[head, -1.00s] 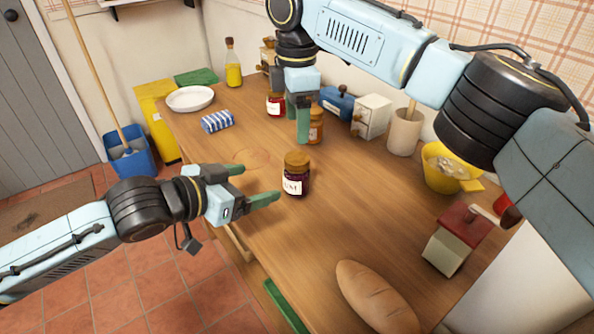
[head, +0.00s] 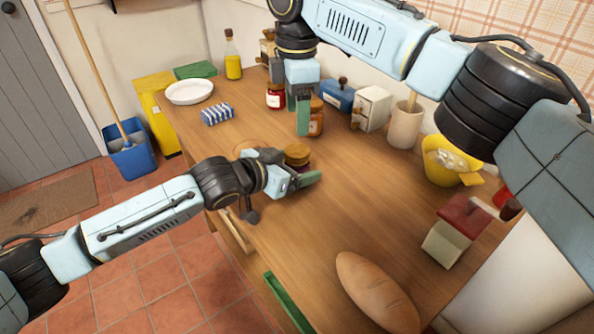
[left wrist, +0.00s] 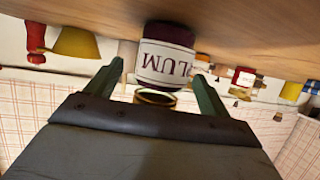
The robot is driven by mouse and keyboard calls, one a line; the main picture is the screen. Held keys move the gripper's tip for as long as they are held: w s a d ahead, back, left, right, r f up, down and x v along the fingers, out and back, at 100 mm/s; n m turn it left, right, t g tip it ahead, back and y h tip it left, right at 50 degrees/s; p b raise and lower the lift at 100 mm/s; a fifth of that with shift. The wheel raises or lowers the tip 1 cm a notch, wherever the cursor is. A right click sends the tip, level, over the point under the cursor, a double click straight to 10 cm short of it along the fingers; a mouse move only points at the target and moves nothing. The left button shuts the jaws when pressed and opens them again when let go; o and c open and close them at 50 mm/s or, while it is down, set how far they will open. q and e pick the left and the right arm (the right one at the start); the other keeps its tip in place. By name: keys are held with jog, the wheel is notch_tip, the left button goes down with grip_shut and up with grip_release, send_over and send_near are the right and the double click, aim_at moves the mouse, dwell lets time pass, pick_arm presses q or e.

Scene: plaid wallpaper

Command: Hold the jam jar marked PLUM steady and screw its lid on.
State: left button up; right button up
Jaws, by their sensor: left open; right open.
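The jam jar stands upright on the wooden table, with dark contents and a white label (left wrist: 165,62) reading "LUM" upside down in the left wrist view. Its gold-brown lid (head: 297,153) sits on top; I cannot tell how tightly. My left gripper (head: 292,167) is open at the jar, one finger on each side, and hides most of it in the head view. In the left wrist view the jar lies between and just beyond the fingertips (left wrist: 159,72), with no clear contact. My right gripper (head: 298,118) is open and empty, pointing down above the table behind the jar.
A red jar (head: 276,97) and an orange jar (head: 316,122) stand near my right gripper. A bread loaf (head: 375,290), a toy-like house (head: 455,235) and a yellow bowl (head: 440,165) are to the right. The table front of the jar is clear.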

aim_at(297, 150)
pick_arm(q)
jog(key=shift+w+d+f, duration=0.2)
jog(key=shift+w+d, duration=0.15)
jog(key=shift+c, duration=0.4)
jog(key=c, duration=1.7)
pick_arm(e)
jog(key=n, duration=0.4)
jog(key=shift+n, duration=0.3)
jog(key=shift+f, duration=4)
jog(key=shift+c, duration=0.4)
